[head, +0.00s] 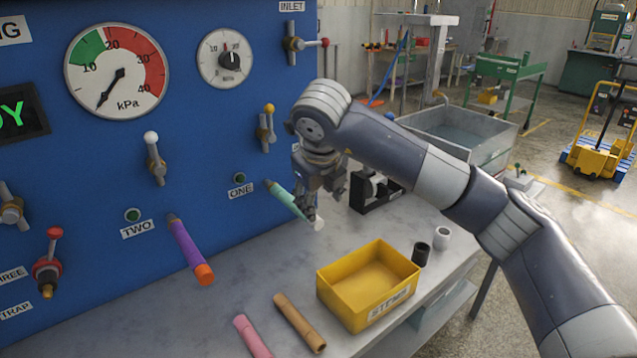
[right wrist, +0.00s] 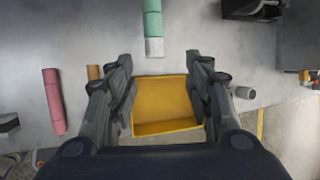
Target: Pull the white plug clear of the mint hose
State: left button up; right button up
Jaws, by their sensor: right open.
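The mint hose (head: 285,197) sticks out of the blue panel beside the label ONE and slopes down to the right. The white plug (head: 319,225) sits at its free end, touching it. In the right wrist view the plug (right wrist: 154,47) shows as a short white piece at the end of the mint hose (right wrist: 153,20). My right gripper (head: 314,202) is at the hose's free end and partly covers it in the head view. In the right wrist view its fingers (right wrist: 160,58) are apart, with the plug just beyond the tips and nothing held. My left gripper is out of view.
A yellow bin (head: 330,287) labelled STEMS stands on the grey bench. A black cup-like piece (head: 421,254) and a white one (head: 442,237) stand beside it. Pink (head: 252,336) and tan (head: 299,323) pieces lie in front. A purple hose (head: 186,244) with an orange end hangs to the left.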

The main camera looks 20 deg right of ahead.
aim_at(318, 222)
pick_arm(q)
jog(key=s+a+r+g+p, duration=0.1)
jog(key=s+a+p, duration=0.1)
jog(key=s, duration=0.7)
pick_arm(e)
jog(key=f, duration=0.2)
jog(key=w+f, duration=0.1)
jog(key=f, duration=0.1)
jog(key=shift+d+f, duration=0.1)
jog(key=shift+f, duration=0.25)
jog(key=x, duration=0.3)
jog(key=shift+w+r, duration=0.1)
jog(key=shift+w+f, duration=0.25)
jog(key=shift+f, duration=0.35)
jog(key=c, duration=0.5)
grip_shut()
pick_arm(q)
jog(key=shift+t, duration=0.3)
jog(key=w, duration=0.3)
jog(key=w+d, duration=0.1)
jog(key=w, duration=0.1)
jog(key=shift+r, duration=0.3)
pick_arm(e)
jog(key=shift+s+d, duration=0.15)
